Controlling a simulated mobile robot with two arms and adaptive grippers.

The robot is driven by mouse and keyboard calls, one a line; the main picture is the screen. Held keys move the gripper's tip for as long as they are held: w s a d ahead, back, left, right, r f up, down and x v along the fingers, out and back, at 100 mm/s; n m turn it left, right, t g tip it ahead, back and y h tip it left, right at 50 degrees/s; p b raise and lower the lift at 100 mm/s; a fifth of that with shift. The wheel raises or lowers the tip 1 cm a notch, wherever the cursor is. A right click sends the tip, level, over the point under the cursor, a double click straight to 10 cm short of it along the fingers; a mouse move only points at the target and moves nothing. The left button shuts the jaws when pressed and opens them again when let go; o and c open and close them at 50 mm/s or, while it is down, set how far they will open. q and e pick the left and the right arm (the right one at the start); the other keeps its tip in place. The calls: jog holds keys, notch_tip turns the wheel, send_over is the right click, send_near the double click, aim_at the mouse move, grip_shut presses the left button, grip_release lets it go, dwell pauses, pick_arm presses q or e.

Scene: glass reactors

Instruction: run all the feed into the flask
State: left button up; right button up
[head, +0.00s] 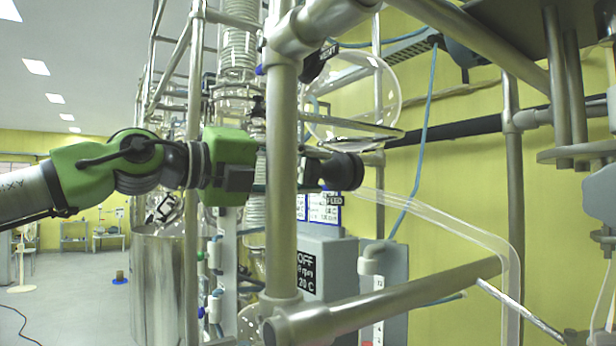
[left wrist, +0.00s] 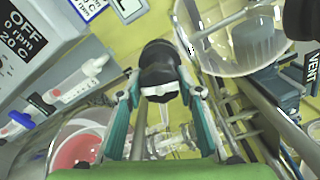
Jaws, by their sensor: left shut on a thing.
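My left gripper (head: 314,171) reaches in from the left, partly hidden behind a metal post. It is shut on a round black knob (head: 342,172). In the left wrist view the knob (left wrist: 160,72) sits between the two fingers, with a thin pale stem below it. A FEED label (head: 333,199) hangs just below the knob. A clear round glass vessel (head: 378,88) is above the knob; I cannot tell how much liquid it holds. In the left wrist view, a glass vessel with pink-red content (left wrist: 72,152), perhaps the flask, shows at lower left. My right gripper is out of view.
A metal post (head: 281,180) stands in front of my left gripper, and a rail (head: 390,300) crosses below. A grey control box (head: 325,262) reading OFF, 0 rpm, 20 C is below the knob. A VENT label (left wrist: 312,68) and clear hoses (head: 450,225) are to the right.

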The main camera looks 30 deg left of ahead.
pick_arm(q)
jog(key=m, duration=0.3)
jog(key=shift+f+m+b, duration=0.1)
jog(key=shift+m+b, duration=0.3)
jog(key=m, duration=0.2)
jog(key=shift+m, duration=0.4)
jog(key=m, duration=1)
jog(key=shift+m, duration=0.4)
jog(key=m+p, duration=0.2)
jog(key=m, duration=0.4)
jog(key=shift+a, duration=0.1)
jog(key=m+p, duration=0.1)
jog(key=m, duration=0.2)
jog(key=m+p, duration=0.2)
jog(key=m, duration=0.1)
jog(key=shift+r+m, duration=0.2)
jog(key=shift+m, duration=0.2)
jog(key=m+p, duration=0.3)
jog(key=m, duration=0.4)
jog(key=m+p, duration=0.2)
jog(key=m, duration=0.4)
jog(key=shift+r+m, duration=0.1)
jog(key=shift+m, duration=0.2)
jog(key=m+p, duration=0.1)
jog(key=m, duration=0.2)
jog(key=shift+m+p, duration=0.5)
jog(key=shift+m, duration=0.9)
jog(key=shift+m, duration=0.3)
